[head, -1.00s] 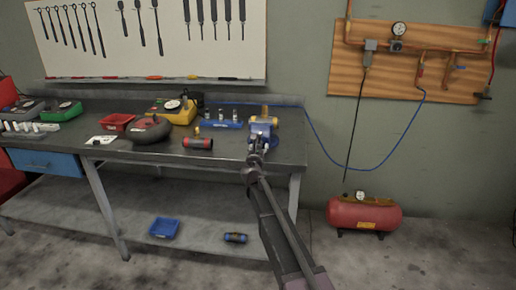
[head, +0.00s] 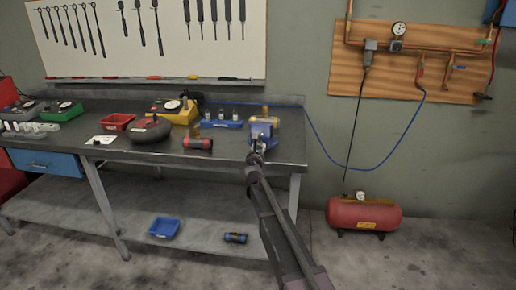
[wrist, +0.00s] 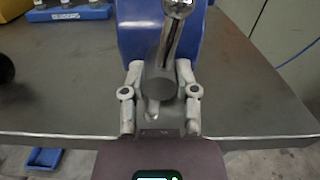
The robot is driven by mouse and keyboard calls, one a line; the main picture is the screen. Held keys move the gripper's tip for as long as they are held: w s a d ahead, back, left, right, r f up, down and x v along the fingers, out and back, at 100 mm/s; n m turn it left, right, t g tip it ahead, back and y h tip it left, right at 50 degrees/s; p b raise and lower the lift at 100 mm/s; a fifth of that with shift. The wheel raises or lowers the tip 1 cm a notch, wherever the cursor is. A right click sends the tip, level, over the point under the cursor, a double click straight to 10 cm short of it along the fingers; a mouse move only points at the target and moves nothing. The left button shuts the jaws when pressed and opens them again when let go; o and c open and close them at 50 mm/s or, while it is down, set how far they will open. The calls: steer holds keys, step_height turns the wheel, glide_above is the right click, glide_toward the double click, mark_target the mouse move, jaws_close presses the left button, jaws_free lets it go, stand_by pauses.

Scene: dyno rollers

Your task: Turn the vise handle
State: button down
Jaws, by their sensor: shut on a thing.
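The blue vise (head: 262,131) stands at the right front corner of the workbench. In the wrist view its blue body (wrist: 139,35) fills the top middle.
The dark workbench (head: 225,163) holds a red and black cylinder (head: 198,143), a blue holder (head: 222,124) and a yellow device (head: 172,115). A blue tray (head: 164,228) lies on the lower shelf. A red air tank (head: 364,214) stands on the floor at right, with a blue hose above.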

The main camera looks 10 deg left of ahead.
steer(key=shift+m, duration=0.3)
steer(key=m, duration=0.3)
steer(key=shift+m, duration=0.4)
steer(key=m, duration=0.4)
steer(key=shift+a+m, duration=0.1)
steer(key=shift+m, duration=0.2)
steer(key=m, duration=2)
steer(key=shift+s+m, duration=0.1)
steer(key=shift+m, duration=0.2)
